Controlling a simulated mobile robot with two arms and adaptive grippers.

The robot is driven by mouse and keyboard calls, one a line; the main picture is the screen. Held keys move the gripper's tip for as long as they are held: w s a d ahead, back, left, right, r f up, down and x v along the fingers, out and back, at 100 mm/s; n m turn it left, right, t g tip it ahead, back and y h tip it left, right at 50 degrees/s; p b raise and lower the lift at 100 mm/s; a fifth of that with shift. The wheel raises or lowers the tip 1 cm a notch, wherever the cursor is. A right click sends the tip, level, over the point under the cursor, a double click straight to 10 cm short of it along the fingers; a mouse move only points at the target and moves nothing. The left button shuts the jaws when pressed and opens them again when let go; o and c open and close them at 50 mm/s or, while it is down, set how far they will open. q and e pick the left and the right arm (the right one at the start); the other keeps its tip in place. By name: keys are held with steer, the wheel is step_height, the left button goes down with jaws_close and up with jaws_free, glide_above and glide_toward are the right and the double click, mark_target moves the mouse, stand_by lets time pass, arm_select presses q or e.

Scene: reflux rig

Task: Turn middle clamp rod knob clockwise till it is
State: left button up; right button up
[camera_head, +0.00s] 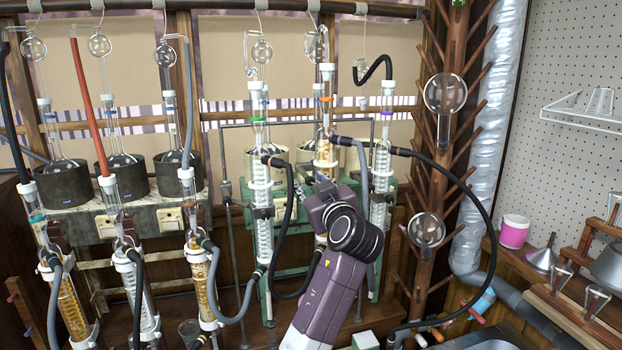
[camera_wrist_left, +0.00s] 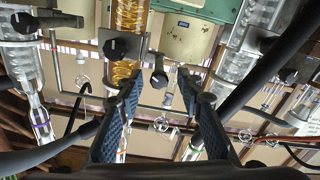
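My left gripper (camera_head: 324,192) is at the middle condenser (camera_head: 326,152), which has an amber coil, and covers its clamp in the head view. In the left wrist view the gripper (camera_wrist_left: 160,84) is open, with its two dark ribbed fingers apart. A small black knob (camera_wrist_left: 158,76) shows between the fingertips, apart from both; whether it is within their reach in depth I cannot tell. My right gripper is not in view.
Clear coil condensers stand left (camera_head: 262,190) and right (camera_head: 381,172) of the middle one, with black clamps. A black hose (camera_head: 440,168) loops across the right side. A wooden drying rack (camera_head: 440,90) stands further right. Hoses and rods leave little free room.

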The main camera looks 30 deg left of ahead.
arm_select(q)
steer(key=shift+w, duration=0.1)
steer(key=c, duration=0.7)
jaws_close()
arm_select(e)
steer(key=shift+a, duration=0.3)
arm_select(q)
steer(key=shift+m, duration=0.3)
steer(key=m, duration=0.2)
steer(key=shift+m, duration=0.4)
steer(key=m+p, duration=0.1)
steer(key=m, duration=0.1)
steer(key=shift+r+m, duration=0.1)
steer(key=shift+m, duration=0.2)
steer(key=m+p, duration=0.2)
steer(key=m, duration=0.1)
steer(key=shift+m+p, duration=0.7)
steer(key=shift+m, duration=0.9)
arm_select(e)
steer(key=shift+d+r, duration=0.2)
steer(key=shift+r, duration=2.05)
